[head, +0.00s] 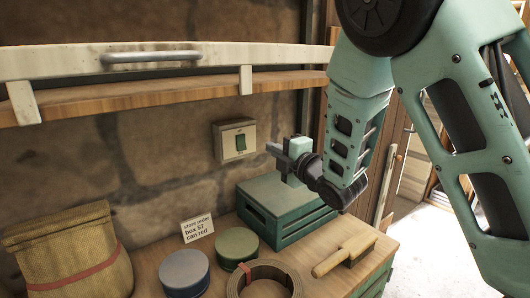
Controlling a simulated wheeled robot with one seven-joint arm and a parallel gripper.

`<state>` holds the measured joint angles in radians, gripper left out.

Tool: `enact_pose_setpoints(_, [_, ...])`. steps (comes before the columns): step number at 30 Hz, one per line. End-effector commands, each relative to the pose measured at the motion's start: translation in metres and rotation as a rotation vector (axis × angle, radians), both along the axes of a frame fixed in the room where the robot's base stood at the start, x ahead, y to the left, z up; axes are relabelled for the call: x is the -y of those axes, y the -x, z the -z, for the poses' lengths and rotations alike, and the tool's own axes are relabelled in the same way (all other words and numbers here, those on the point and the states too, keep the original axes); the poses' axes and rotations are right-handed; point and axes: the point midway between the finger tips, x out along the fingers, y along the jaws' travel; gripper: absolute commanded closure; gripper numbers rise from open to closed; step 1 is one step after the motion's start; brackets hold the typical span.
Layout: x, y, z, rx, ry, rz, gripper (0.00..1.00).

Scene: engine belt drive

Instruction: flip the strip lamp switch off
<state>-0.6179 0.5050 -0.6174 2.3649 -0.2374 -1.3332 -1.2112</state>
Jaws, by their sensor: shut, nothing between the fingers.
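The switch (240,143) is a dark green rocker in a pale square plate on the stone wall, below the shelf. Whether it is on or off cannot be told. My gripper (272,149) is shut and empty, just right of the switch plate in the picture, with its fingers pointing left. A gap shows between the fingertips and the rocker, but its depth is hard to judge. I cannot make out a lit strip lamp.
A wooden shelf (150,97) with a pale front board runs above the switch. A green crate (285,207) stands below my gripper.

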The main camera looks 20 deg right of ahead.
Motion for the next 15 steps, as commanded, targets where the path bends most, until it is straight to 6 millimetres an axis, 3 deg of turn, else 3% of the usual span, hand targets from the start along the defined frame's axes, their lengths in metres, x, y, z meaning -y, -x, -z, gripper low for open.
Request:
enact_pose_setpoints(6, [0.004, 0.015, -0.002, -0.001, 0.000, -0.001, 1.00])
enact_pose_setpoints(15, [0.005, 0.016, -0.002, 0.000, 0.000, -0.001, 1.00])
